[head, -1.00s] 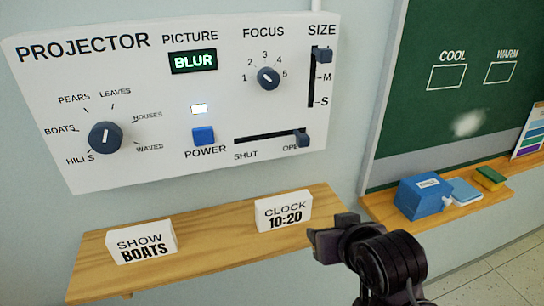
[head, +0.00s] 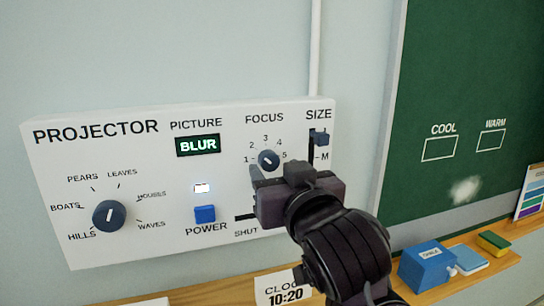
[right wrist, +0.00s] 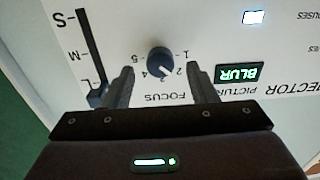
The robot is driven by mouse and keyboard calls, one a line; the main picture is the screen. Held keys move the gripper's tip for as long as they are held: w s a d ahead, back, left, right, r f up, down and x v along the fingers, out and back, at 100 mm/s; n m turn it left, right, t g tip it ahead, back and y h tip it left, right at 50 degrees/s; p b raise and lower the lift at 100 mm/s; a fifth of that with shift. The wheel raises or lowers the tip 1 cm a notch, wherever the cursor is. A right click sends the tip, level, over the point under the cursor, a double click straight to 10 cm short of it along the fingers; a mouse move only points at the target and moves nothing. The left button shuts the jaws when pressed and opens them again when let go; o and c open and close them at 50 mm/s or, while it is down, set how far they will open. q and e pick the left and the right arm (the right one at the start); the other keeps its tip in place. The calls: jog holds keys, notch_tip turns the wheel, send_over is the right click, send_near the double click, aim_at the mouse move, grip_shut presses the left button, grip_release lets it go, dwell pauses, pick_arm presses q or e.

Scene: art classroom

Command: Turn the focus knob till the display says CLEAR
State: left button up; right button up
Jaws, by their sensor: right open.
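The focus knob (head: 268,160) is a dark round dial with a white mark, on the white projector panel (head: 120,160). It also shows in the right wrist view (right wrist: 160,59), where its mark points at about 2 to 3. The picture display (head: 198,145) reads BLUR in both views. My right gripper (head: 287,176) is open in front of the panel, just below the knob in the head view. In the right wrist view its fingers (right wrist: 160,76) stand apart, with the knob between and slightly beyond their tips. No contact shows. My left gripper is not in view.
The size slider (head: 321,139) is close right of the knob. The show dial (head: 109,215) and power button (head: 205,214) are to the left. My arm covers part of the lower slot. A wooden shelf with a clock card (head: 283,289) is below. A blue box (head: 427,264) is at right.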

aim_at(271, 165)
jog(key=shift+p+x, duration=0.45)
jog(key=shift+x, duration=1.25)
jog(key=shift+c, duration=0.2)
jog(key=c, duration=0.9)
